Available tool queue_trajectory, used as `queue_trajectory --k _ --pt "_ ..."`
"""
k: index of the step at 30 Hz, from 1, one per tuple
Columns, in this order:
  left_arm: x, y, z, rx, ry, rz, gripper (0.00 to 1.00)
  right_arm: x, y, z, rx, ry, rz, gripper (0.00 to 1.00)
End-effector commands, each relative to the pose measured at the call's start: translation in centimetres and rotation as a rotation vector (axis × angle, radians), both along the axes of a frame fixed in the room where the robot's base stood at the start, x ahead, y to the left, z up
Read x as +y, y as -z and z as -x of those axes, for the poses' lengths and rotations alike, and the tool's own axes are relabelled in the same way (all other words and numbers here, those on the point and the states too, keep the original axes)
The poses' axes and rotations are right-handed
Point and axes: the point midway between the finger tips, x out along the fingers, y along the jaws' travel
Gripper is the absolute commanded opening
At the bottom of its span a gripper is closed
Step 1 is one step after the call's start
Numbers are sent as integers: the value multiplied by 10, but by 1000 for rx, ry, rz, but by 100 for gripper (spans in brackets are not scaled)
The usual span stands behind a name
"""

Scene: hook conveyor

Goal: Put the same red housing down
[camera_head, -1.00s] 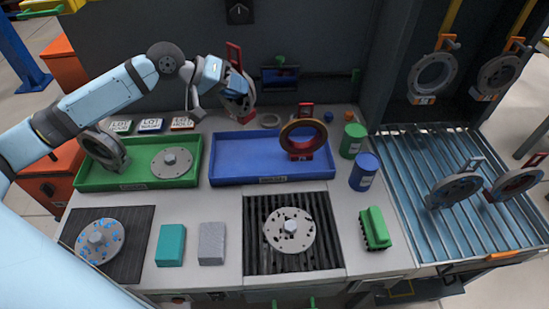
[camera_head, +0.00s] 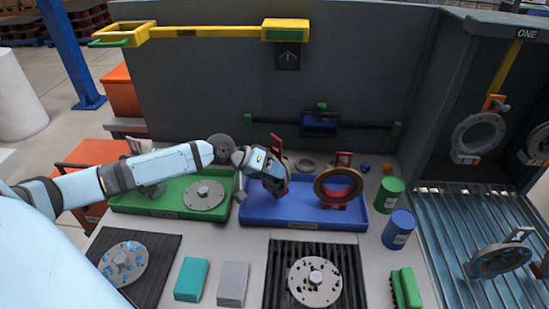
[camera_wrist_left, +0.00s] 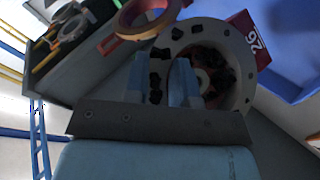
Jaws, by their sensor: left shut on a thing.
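My left gripper (camera_head: 262,168) is shut on a grey ring-shaped housing with red parts (camera_head: 284,180) over the left part of the blue tray (camera_head: 305,224). Its red handle (camera_head: 277,149) stands up. In the left wrist view my left gripper (camera_wrist_left: 177,72) has its fingers at the near side of the housing (camera_wrist_left: 241,82), whose face has dark spots. A red plate marked 26 (camera_wrist_left: 252,38) shows there. The arm partly hides the housing in the head view, and I cannot tell whether it touches the tray. My right gripper is out of view.
Another red-based housing with a brass-coloured ring (camera_head: 339,190) stands in the blue tray's right part. The green tray (camera_head: 165,212) holds a flanged disc (camera_head: 203,195). Green (camera_head: 389,195) and blue (camera_head: 399,229) cans stand at right. A small ring (camera_head: 305,165) lies behind the blue tray.

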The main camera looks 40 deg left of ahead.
Motion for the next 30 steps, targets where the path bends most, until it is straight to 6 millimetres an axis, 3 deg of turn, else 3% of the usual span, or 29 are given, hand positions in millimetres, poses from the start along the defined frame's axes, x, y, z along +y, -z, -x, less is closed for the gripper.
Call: queue_trajectory --k 7,15,27,28,30 --pt "0 11 -1 -7 -1 1 0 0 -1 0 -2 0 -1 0" --pt "0 44 -1 -5 -1 1 0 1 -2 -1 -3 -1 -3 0" --pt "0 50 -1 -7 -1 0 0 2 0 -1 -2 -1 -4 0" --pt "0 52 0 -1 0 0 29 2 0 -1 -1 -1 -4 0" --pt "0 52 0 -1 0 0 45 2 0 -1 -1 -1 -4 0"
